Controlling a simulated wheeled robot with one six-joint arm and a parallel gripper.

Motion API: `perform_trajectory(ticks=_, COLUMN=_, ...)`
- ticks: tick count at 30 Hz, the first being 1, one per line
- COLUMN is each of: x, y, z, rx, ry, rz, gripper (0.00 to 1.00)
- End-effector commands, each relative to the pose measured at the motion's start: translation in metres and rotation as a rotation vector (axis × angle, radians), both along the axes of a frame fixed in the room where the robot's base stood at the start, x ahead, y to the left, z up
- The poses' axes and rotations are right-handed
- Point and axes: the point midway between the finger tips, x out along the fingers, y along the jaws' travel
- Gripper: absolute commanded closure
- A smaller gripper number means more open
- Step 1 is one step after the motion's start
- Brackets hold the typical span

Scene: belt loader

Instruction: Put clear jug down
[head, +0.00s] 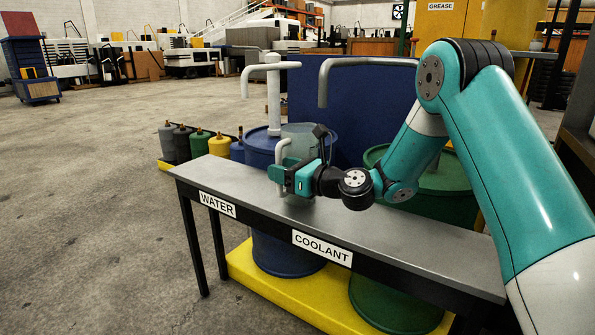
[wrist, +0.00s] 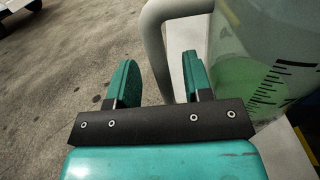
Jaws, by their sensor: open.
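The clear jug (head: 300,132) is upright at the bench (head: 400,222), between the WATER label (head: 217,204) and the COOLANT label (head: 322,248).
A blue drum (head: 262,148) with a pump and a green drum (head: 440,178) stand behind the bench. Two grey spouts overhang near the jug. Several coloured cans stand at the left rear. The bench top right of the jug is clear.

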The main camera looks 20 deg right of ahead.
Motion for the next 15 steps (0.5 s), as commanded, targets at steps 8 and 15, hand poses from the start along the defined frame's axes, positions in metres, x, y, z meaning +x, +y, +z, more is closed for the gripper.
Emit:
perform_trajectory(ticks=8, x=0.012, y=0.0082, z=0.0008, rx=0.0, ry=0.0, rz=-0.001, gripper=0.54)
perform_trajectory(ticks=15, x=0.0117, y=0.0079, z=0.0007, rx=0.001, ry=0.001, rz=-0.001, gripper=0.86)
